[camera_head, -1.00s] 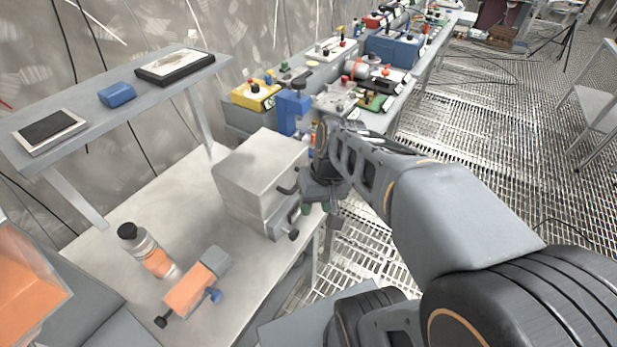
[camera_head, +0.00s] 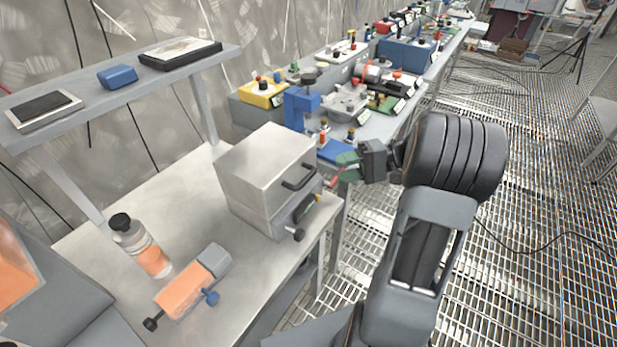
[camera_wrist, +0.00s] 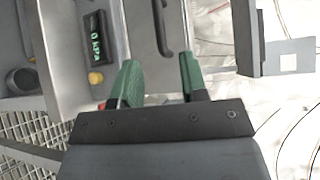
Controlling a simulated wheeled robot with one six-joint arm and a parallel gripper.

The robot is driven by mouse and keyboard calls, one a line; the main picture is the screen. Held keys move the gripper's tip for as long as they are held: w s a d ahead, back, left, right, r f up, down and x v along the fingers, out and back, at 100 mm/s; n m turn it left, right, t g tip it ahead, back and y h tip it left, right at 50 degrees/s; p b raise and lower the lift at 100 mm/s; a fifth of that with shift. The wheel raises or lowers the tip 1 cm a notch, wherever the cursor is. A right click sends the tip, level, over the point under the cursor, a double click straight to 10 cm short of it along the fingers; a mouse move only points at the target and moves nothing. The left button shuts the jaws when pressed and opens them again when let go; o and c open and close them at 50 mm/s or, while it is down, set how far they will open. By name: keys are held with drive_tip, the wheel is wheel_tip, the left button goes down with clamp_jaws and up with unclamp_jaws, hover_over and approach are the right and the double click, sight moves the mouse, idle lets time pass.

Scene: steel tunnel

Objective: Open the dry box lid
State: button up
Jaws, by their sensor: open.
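The dry box (camera_head: 262,170) is a grey metal box on the steel table. Its lid (camera_head: 262,158) appears closed, with a black bar handle (camera_head: 299,177) on the face towards my gripper. My gripper (camera_head: 340,169) is open and empty, its green fingers pointing at the box from the right, a little apart from it. In the wrist view the open fingers (camera_wrist: 160,75) point towards the black handle (camera_wrist: 165,32), which lies ahead between and beyond the tips. The lower section carries a dark display panel (camera_wrist: 95,37), a yellow button (camera_wrist: 96,78) and a dark round knob (camera_wrist: 21,80).
A clear bottle with a black cap (camera_head: 140,245) and an orange-and-grey device (camera_head: 191,281) sit on the table (camera_head: 235,280) left of the box. A blue clamp-like fixture (camera_head: 298,107) stands behind the box. A shelf (camera_head: 105,99) runs along the wall. The grated floor is open at right.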

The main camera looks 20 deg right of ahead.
sight(309, 175)
drive_tip(key=x, duration=0.9)
drive_tip(key=shift+a, duration=0.1)
clamp_jaws()
idle(0.4)
